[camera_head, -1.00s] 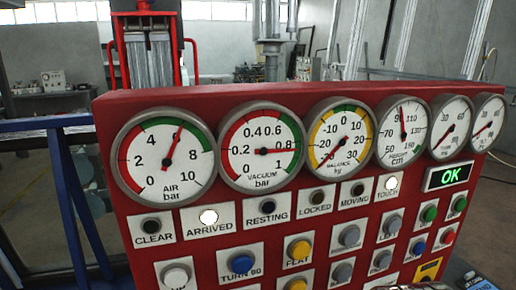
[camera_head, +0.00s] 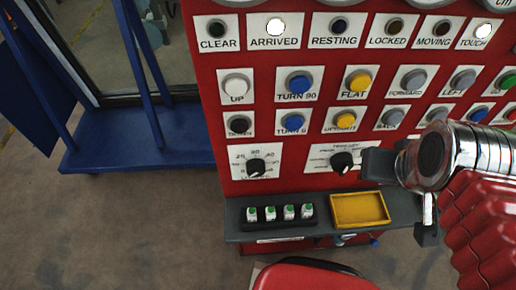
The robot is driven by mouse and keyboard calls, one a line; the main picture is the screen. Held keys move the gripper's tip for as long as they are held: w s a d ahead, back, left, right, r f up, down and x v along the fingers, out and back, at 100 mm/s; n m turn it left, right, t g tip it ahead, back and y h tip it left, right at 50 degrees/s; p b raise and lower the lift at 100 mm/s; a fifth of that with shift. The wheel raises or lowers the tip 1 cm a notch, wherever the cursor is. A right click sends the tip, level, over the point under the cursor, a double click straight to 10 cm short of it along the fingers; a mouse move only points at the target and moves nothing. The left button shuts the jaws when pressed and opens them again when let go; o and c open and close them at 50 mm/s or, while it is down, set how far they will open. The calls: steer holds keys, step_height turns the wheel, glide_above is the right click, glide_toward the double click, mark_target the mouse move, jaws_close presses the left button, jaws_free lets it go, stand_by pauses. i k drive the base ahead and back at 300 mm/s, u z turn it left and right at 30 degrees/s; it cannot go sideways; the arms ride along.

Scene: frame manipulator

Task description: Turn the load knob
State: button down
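Two black knobs sit on the lower part of the red panel. The left knob (camera_head: 256,166), on a white plate with a number scale of 20, 30 and 40, looks like the load knob; its lower label is too small to read. The right knob (camera_head: 342,162) has a plate that seems to read "trolley". My gripper (camera_head: 402,197) is at the right, beside the right knob and well to the right of the left knob. Its two dark fingers stand apart with nothing seen between them. I cannot tell whether the near finger touches the panel.
Rows of push buttons (camera_head: 299,84) and lamps sit above the knobs. A grey shelf (camera_head: 233,222) juts out below, with a yellow tray (camera_head: 360,209) and several small white-and-green items (camera_head: 270,213). A blue frame (camera_head: 140,134) stands at the left.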

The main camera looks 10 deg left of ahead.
mark_target(256, 168)
steer(key=k, duration=0.45)
steer(key=u, duration=0.65)
steer(key=i, duration=0.45)
steer(key=u, duration=0.4)
steer(key=k, duration=0.4)
